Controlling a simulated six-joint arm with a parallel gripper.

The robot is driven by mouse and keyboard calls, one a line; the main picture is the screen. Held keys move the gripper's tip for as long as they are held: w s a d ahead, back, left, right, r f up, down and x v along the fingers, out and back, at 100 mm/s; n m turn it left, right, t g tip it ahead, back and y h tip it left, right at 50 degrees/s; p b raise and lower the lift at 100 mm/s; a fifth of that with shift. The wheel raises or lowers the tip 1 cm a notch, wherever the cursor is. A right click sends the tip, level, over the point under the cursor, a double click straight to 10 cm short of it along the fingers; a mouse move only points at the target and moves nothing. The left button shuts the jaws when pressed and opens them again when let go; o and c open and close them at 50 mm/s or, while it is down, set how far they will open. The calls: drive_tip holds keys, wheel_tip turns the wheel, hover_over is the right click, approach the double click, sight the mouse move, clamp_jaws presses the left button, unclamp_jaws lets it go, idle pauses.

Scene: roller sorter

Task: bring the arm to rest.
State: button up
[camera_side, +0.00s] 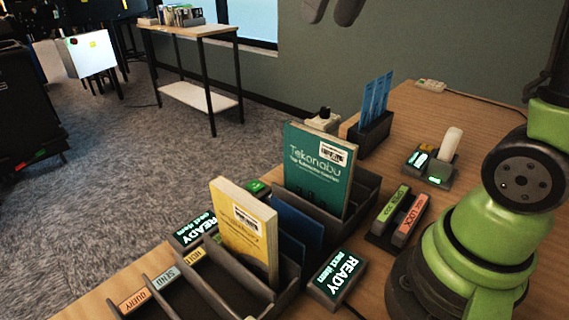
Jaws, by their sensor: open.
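My gripper (331,12) shows only in part at the top edge, its grey fingertips hanging high above the desk, apart from everything below. It is open, and nothing shows between the fingers. The rest of it is out of the picture. My green arm stands at the right of the desk. Below the gripper, a teal book (318,170) stands upright in a dark sorter rack (365,190). A yellow book (243,235) stands, slightly tilted, in a slot nearer the camera.
Slots labelled QUERY (138,299), SEND and HOLD line the front left. Two READY displays (336,275) (194,230) flank the rack. The air around the gripper looks clear.

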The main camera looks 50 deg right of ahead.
drive_tip(key=s+a+f+t+y, duration=0.1)
drive_tip(key=s+a+f, duration=0.1)
drive_tip(key=s, duration=0.5)
drive_tip(key=s+a+f+t, duration=0.2)
drive_tip(key=s+a+f, duration=0.1)
drive_tip(key=s+a, duration=0.2)
drive_tip(key=shift+s+m+y, duration=0.4)
drive_tip(key=shift+s, duration=0.45)
drive_tip(key=shift+f, duration=0.1)
